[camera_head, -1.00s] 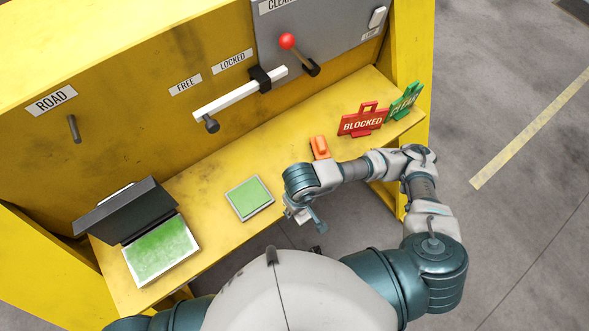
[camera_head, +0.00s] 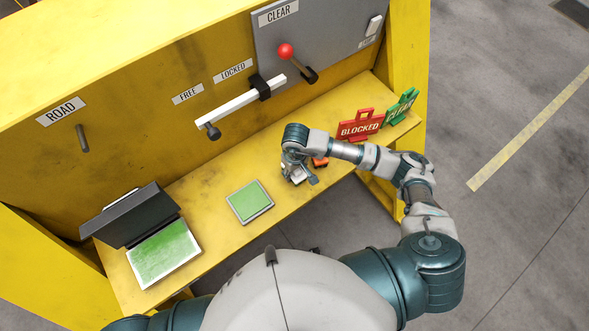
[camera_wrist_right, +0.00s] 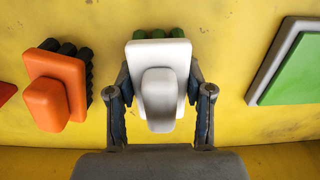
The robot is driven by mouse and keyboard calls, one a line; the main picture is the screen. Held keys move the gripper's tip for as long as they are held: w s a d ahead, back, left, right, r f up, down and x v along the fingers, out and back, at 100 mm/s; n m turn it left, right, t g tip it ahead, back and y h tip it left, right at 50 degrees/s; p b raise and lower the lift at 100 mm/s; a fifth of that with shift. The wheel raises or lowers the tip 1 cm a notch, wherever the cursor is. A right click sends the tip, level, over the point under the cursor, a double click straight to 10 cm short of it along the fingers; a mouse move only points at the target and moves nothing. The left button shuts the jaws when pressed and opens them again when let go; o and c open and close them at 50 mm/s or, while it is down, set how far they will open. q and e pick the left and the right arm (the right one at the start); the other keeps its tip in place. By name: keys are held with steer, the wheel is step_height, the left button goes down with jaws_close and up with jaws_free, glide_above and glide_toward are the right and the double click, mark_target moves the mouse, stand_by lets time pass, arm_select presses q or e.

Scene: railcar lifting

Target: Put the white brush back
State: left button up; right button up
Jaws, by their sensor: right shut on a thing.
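The white brush (camera_wrist_right: 158,85) is a pale block with a raised handle and dark green bristles at its far end. It sits between the two fingers of my right gripper (camera_wrist_right: 160,110), which is shut on it. In the head view my right gripper (camera_head: 297,178) is over the yellow shelf, and the brush is mostly hidden under the wrist. Whether the brush touches the shelf I cannot tell. My left gripper is not in view.
An orange brush (camera_wrist_right: 55,90) lies just left in the wrist view. A green pad (camera_head: 249,202) is on the shelf (camera_head: 222,180), and an open box with a green pad (camera_head: 163,253) is farther left. Red BLOCKED (camera_head: 358,129) and green CLEAR (camera_head: 402,107) signs stand right.

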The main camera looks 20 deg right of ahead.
steer(key=shift+d+f, duration=0.15)
steer(key=shift+d, duration=0.3)
steer(key=o, duration=1.3)
steer(key=shift+a, duration=0.3)
steer(key=shift+w+a+r, duration=0.1)
steer(key=shift+r, duration=0.15)
step_height(320, 180, up, 5)
steer(key=shift+f+b, duration=0.2)
steer(key=shift+b, duration=0.15)
steer(key=r, duration=0.4)
steer(key=d+r, duration=0.1)
steer(key=r, duration=0.1)
steer(key=shift+a+r+b, duration=0.15)
steer(key=shift+r+b, duration=0.15)
steer(key=shift+r, duration=0.05)
steer(key=shift+a+r, duration=0.1)
steer(key=shift+r, duration=0.1)
steer(key=shift+a, duration=0.1)
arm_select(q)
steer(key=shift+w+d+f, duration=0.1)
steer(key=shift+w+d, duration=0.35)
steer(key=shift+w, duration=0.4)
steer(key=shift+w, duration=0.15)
arm_select(e)
steer(key=shift+d, duration=0.2)
